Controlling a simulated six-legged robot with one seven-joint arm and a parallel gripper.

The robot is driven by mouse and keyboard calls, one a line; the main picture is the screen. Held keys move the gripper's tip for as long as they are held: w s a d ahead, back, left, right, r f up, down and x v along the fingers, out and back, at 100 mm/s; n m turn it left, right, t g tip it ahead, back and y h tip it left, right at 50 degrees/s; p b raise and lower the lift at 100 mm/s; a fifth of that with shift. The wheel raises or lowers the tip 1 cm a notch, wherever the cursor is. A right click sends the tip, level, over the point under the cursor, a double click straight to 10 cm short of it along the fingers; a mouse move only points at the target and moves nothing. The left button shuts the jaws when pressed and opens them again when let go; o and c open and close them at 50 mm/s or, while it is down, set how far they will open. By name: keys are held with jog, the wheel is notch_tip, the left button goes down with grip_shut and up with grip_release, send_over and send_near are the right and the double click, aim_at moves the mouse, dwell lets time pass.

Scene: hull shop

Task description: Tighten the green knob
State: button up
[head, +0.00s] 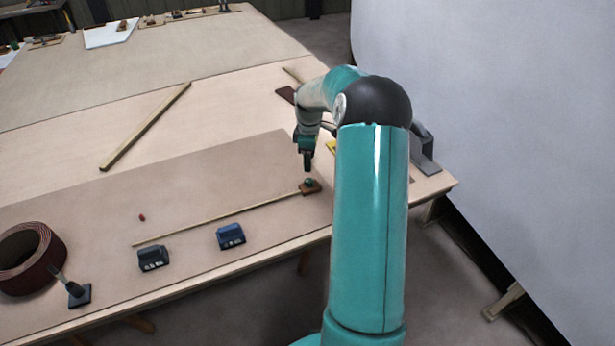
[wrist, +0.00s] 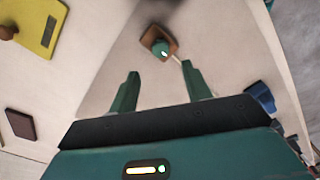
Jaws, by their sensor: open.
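The green knob (head: 309,182) sits on a small brown wooden block (head: 311,190) near the right end of the workbench, at the end of a long thin strip. In the wrist view the green knob (wrist: 160,47) and its brown block (wrist: 152,36) lie beyond my fingertips, roughly midway between them. My gripper (wrist: 160,80) is open and empty, its two green fingers apart. In the head view my gripper (head: 307,160) hangs a little above the knob, apart from it.
A thin wooden strip (head: 220,217) runs left from the block. A dark block (head: 152,259), a blue block (head: 231,236) and a coil (head: 30,256) lie on the near side. A wooden batten (head: 145,127) lies behind. A large pale hull (head: 490,120) stands to the right.

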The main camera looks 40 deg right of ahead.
aim_at(309, 180)
jog(key=f, duration=0.7)
jog(key=shift+s+f, duration=0.15)
jog(key=shift+s, duration=0.05)
jog(key=shift+w+f, duration=0.15)
jog(key=shift+f, duration=0.4)
jog(key=shift+c, duration=0.2)
jog(key=c, duration=1)
